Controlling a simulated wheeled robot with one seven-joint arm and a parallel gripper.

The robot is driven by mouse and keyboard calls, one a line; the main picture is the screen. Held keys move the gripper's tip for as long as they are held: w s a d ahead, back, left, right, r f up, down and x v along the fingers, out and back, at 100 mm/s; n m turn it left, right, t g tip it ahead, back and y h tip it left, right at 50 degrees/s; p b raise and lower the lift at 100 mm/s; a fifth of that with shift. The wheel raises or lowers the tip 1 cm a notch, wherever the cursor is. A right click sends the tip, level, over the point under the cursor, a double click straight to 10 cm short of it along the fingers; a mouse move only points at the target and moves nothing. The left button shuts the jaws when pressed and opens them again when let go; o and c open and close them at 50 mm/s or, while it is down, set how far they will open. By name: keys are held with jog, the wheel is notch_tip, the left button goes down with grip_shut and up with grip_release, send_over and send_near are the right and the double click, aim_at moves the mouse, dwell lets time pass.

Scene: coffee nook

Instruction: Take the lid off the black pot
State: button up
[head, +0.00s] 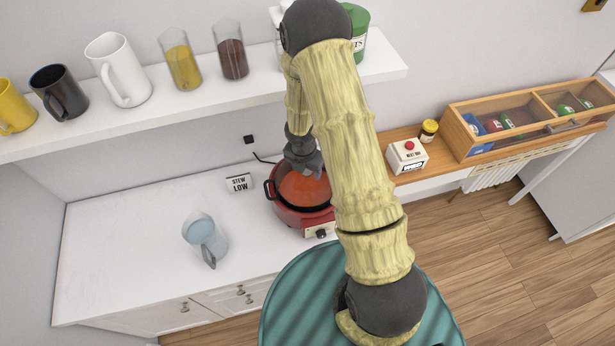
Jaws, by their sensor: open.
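A round pot (270,193) with a dark rim and a dark side handle sits on a red cooker base (297,217) on the white counter. An orange-red round surface (305,190) fills its top; I cannot tell whether it is a lid or the contents. My gripper (306,168) is over the back of the pot, close to the orange surface. It is open, and its fingertips are small and dark, so I cannot tell whether they touch anything. My arm hides the right side of the pot.
A "STEW LOW" sign (239,184) stands left of the pot. A pale blue pitcher (202,232) is on the counter further left. The shelf (140,122) above holds mugs and jars. A box with a red button (407,154) is at right.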

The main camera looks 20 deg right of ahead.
grip_shut()
jog(key=shift+r, duration=0.15)
